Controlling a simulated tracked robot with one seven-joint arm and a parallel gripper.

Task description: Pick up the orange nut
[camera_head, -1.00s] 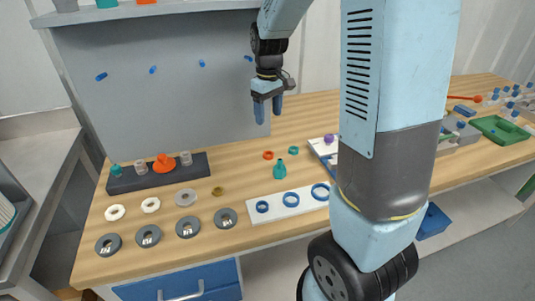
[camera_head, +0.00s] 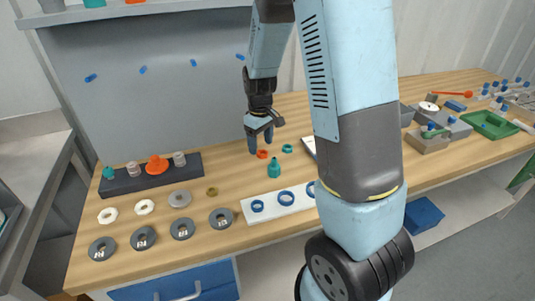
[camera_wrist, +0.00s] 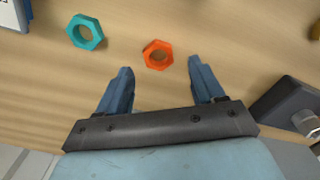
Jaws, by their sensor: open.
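The orange nut (camera_head: 262,154) lies flat on the wooden table, and in the wrist view (camera_wrist: 158,54) it is a hexagonal ring. My gripper (camera_head: 261,146) is low over the table beside the nut in the head view. In the wrist view my gripper (camera_wrist: 160,76) is open, its two blue fingers apart and empty. The nut shows just beyond the fingertips, between their lines, and no finger is seen touching it. The exact height of the fingers above the table cannot be told.
A teal nut (camera_wrist: 85,31) lies left of the orange one in the wrist view. A white board with blue rings (camera_head: 270,208) lies nearer the front edge. A dark block (camera_head: 134,181) holds fittings at left.

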